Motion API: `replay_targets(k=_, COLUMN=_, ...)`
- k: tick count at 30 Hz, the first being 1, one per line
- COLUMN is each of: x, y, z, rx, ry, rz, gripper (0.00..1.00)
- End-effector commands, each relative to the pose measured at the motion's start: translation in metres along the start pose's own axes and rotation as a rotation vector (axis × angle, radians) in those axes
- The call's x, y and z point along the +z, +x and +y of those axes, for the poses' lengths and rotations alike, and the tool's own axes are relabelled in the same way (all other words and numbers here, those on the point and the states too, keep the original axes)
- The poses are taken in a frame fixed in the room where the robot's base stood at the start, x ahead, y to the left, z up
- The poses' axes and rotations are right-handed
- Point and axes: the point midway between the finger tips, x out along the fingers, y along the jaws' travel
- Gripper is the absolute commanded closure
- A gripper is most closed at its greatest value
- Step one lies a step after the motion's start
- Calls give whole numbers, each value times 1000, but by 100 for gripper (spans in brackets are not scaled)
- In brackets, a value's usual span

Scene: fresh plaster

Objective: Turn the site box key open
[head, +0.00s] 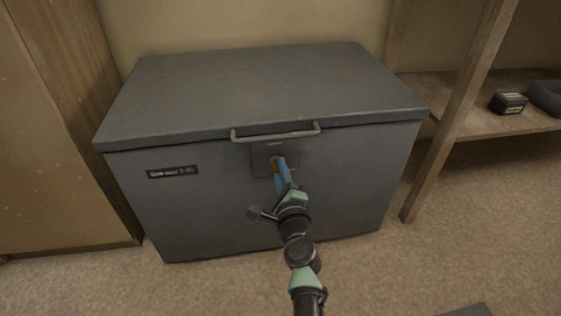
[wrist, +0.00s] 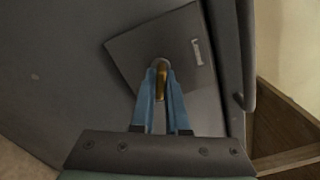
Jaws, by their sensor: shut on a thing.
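The site box (head: 270,90) is a dark grey chest with its lid down. A square lock plate (head: 262,155) sits on its front under the handle; the plate also shows in the wrist view (wrist: 130,45). A brass-coloured key (wrist: 161,84) stands out from the plate. My gripper (head: 278,168) is at the plate, its blue fingers shut on the key, also seen in the wrist view (wrist: 161,75). The fingers hide part of the key, and I cannot tell how far it is turned.
A bar handle (head: 275,135) runs along the lid's front edge just above the plate. A wooden cabinet (head: 60,130) stands to the left. A wooden shelf (head: 480,122) with a small dark box (head: 508,103) stands to the right. The floor in front is mostly clear.

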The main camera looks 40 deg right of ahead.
Motion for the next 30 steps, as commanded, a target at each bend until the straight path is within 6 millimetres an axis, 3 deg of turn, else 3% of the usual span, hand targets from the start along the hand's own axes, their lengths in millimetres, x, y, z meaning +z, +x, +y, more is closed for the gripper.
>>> replay_targets(k=19, x=0, y=0, z=2, rx=2, ry=55, rz=0, gripper=100)
replay_targets(k=20, x=0, y=0, z=2, rx=2, ry=55, rz=0, gripper=86)
replay_targets(k=24, x=0, y=0, z=1, rx=2, ry=54, rz=0, gripper=60)
replay_targets(k=30, x=0, y=0, z=1, rx=1, ry=53, rz=0, gripper=57)
